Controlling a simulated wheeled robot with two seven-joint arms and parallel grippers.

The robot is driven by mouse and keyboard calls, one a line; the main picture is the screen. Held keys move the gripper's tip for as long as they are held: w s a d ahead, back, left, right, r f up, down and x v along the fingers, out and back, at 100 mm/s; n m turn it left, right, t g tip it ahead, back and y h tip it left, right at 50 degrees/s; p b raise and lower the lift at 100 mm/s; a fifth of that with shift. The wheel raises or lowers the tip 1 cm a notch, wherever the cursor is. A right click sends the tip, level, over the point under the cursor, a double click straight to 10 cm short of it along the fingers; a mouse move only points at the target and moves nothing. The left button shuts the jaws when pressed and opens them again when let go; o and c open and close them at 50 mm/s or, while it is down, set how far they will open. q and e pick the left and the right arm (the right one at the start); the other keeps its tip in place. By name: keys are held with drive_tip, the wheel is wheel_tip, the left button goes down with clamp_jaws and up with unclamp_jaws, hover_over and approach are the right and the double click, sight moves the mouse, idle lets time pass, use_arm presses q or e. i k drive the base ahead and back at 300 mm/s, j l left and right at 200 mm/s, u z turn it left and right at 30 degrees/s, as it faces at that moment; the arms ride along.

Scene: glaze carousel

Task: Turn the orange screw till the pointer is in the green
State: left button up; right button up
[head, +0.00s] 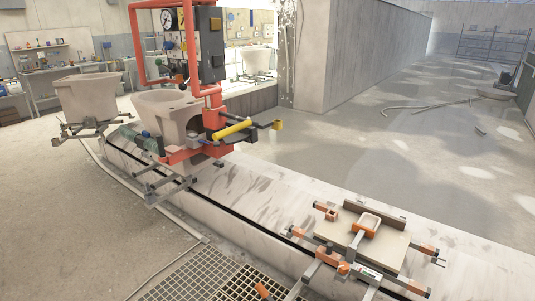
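No gripper of mine shows in the head view. At the bottom right a flat carriage (388,252) with grey bars and several orange end blocks sits over the slotted track. A small round orange knob (343,268) is at its front, beside a small light strip (370,273) with dark marks. I cannot tell whether this knob is the orange screw. A round white dial (167,18) is on the panel of the red frame at the upper left. Its pointer and any green zone are too small to read.
A red frame (213,100) with a yellow cylinder (231,130) stands around a pale basin (165,108). Another pale basin (88,97) is behind it on the left. A floor grating (205,276) lies at the bottom. The floor at right is mostly clear, with bent pipes (400,108) lying farther back.

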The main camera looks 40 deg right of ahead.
sight(343, 269)
drive_tip(key=z, duration=1.85)
